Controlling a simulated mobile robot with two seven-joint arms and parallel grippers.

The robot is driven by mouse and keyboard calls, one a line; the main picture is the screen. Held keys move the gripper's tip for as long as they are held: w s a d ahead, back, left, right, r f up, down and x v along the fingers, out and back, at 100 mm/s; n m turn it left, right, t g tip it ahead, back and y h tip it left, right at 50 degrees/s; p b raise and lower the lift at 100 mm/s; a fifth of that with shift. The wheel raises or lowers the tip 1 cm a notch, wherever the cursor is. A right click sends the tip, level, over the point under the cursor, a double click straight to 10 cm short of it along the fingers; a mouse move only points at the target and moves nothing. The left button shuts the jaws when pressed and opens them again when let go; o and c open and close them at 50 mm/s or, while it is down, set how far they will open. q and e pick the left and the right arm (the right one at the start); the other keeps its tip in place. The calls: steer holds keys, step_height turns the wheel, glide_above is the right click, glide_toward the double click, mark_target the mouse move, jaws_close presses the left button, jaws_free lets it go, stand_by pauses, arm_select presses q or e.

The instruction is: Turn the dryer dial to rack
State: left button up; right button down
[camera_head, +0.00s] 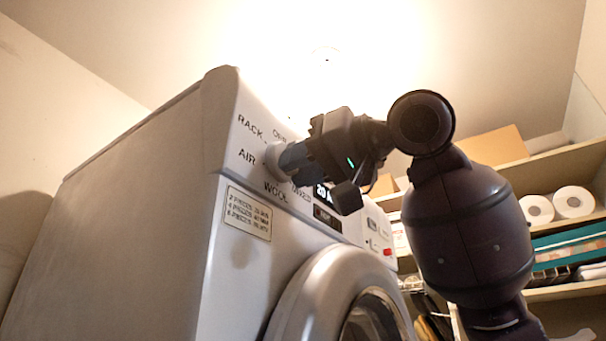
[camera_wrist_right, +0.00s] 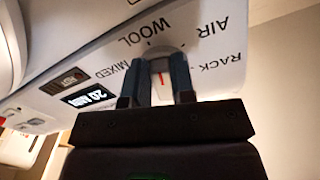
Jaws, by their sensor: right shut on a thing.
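The dryer dial (camera_head: 273,158) is a pale round knob on the sloped front panel of the dryer (camera_head: 130,230). Labels RACK, AIR, WOOL and MIXED stand around it, with another partly hidden. My right gripper (camera_head: 286,158) is shut on the dial from the front. In the right wrist view the fingers (camera_wrist_right: 160,82) sit on either side of the dial (camera_wrist_right: 164,66), and a short red mark shows between them. The wrist view is upside down, with WOOL above the dial and AIR and RACK to the right. Which label the mark points to is unclear. My left gripper is not in view.
A lit display (camera_wrist_right: 88,96) and buttons sit beside the dial. The round dryer door (camera_head: 310,285) is below. Shelves at the right hold paper rolls (camera_head: 573,202), a teal item (camera_head: 562,248) and a cardboard box (camera_head: 490,145). A wall is close on the left.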

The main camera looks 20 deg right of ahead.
mark_target(279, 146)
steer(key=m, duration=0.3)
steer(key=a+r+m+b, duration=0.1)
steer(key=m, duration=0.2)
steer(key=s+m, duration=0.1)
steer(key=m, duration=0.3)
steer(key=shift+a+r, duration=0.15)
steer(key=shift+a, duration=0.05)
steer(key=m, duration=0.3)
steer(key=r+m+b, duration=0.1)
steer(key=m, duration=0.2)
steer(key=shift+r, duration=0.15)
steer(key=m, duration=0.3)
steer(key=shift+r+m+b, duration=0.3)
steer(key=shift+r, duration=0.05)
steer(key=shift+d+r+m, duration=0.1)
steer(key=shift+m, duration=0.4)
steer(key=c, duration=1)
jaws_free()
steer(key=shift+c, duration=0.2)
steer(key=shift+o, duration=0.4)
